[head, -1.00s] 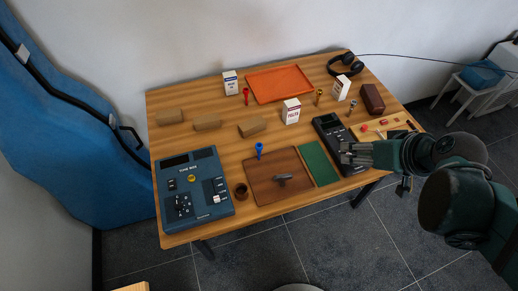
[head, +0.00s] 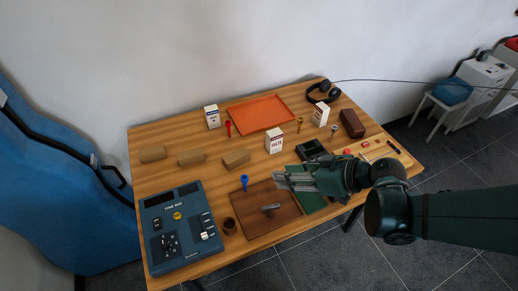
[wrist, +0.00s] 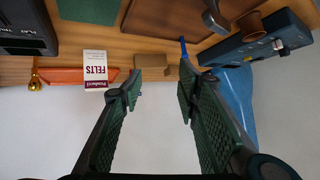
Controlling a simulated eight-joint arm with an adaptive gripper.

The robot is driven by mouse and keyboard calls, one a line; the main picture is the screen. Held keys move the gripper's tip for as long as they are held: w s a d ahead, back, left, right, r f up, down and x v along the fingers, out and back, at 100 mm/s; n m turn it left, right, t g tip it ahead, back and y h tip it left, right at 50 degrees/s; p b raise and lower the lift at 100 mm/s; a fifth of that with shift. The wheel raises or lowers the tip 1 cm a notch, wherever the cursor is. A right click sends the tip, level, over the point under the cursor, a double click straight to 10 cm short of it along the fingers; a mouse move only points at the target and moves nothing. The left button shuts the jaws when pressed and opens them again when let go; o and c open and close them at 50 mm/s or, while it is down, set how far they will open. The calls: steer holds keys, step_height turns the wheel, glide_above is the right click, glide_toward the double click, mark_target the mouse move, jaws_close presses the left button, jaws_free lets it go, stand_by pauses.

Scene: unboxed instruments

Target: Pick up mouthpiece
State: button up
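Several mouthpiece-shaped pieces stand on the table. A blue mouthpiece (head: 244,182) stands near the back left corner of the brown board; in the wrist view it shows (wrist: 183,47) just beyond the right finger. A red mouthpiece (head: 228,128) stands left of the orange tray. A gold mouthpiece (head: 299,125) stands right of the tray and shows at the left of the wrist view (wrist: 35,82). Another small one (head: 333,130) stands farther right. My gripper (head: 280,181) is raised over the board's back right part, right of the blue mouthpiece. Its fingers (wrist: 160,88) are apart and empty.
The brown board (head: 258,227) carries a grey piece (head: 270,208). A blue device (head: 181,228) and brown cup (head: 229,226) are left of it. Tan blocks (head: 191,158), a FELTS box (head: 274,141) and the orange tray (head: 260,114) lie behind. A dark device (head: 312,149) is partly hidden by my arm.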

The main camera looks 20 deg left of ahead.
mark_target(244, 177)
steer(key=s+a+f+n+g+y, duration=0.1)
steer(key=s+a+n+g+y, duration=0.1)
steer(key=a, duration=0.4)
steer(key=shift+s+a+f+n+y, duration=0.2)
steer(key=shift+s+f+n+y, duration=0.3)
steer(key=shift+n, duration=0.6)
steer(key=shift+s+r, duration=0.1)
steer(key=shift+r, duration=0.05)
steer(key=shift+a, duration=0.1)
steer(key=shift+b+x, duration=0.35)
steer(key=shift+x, duration=0.85)
steer(key=shift+a, duration=0.1)
steer(key=shift+b+x, duration=0.8)
steer(key=shift+x, duration=1.7)
steer(key=c, duration=0.9)
